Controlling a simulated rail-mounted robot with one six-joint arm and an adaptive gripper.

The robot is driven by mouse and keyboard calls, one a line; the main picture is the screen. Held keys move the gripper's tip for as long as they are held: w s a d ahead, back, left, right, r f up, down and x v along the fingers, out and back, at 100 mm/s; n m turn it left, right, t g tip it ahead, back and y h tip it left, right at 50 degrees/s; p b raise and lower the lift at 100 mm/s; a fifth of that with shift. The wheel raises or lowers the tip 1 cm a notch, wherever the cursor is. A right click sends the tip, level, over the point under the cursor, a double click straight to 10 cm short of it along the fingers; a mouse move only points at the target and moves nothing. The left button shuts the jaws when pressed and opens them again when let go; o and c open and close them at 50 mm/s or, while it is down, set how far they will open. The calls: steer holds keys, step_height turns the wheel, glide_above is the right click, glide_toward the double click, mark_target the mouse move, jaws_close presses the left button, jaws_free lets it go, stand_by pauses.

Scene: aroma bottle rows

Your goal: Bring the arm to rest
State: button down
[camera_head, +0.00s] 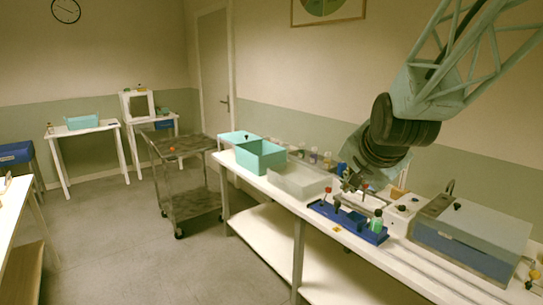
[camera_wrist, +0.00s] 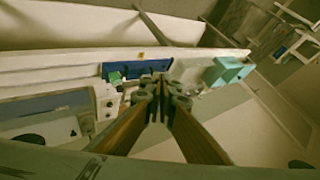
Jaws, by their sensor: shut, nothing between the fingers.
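My gripper (camera_head: 350,184) hangs from the arm over the long white bench in the head view, just above and behind a blue tray (camera_head: 320,207). In the wrist view my gripper (camera_wrist: 162,77) is shut, with its fingertips together and nothing between them. The blue tray (camera_wrist: 116,70) shows beyond the fingers there. A bottle with a green body (camera_head: 376,222) stands at the tray's right end, and red-topped and dark items stand along it. The fingertips are small in the head view, and I cannot tell their exact height above the bench.
A grey-blue box machine (camera_head: 470,238) fills the bench's right end. A teal bin (camera_head: 261,156) and a translucent bin (camera_head: 300,180) stand left of the tray, with several small bottles (camera_head: 313,156) behind. A metal cart (camera_head: 187,179) stands left of the bench, with open floor in front.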

steer(key=s+r+n+g, duration=0.2)
steer(key=s+n+g, duration=0.3)
steer(key=s, duration=3.8)
steer(key=n, duration=0.4)
steer(key=shift+s+n, duration=0.15)
steer(key=shift+n, duration=0.15)
steer(key=shift+a, duration=0.1)
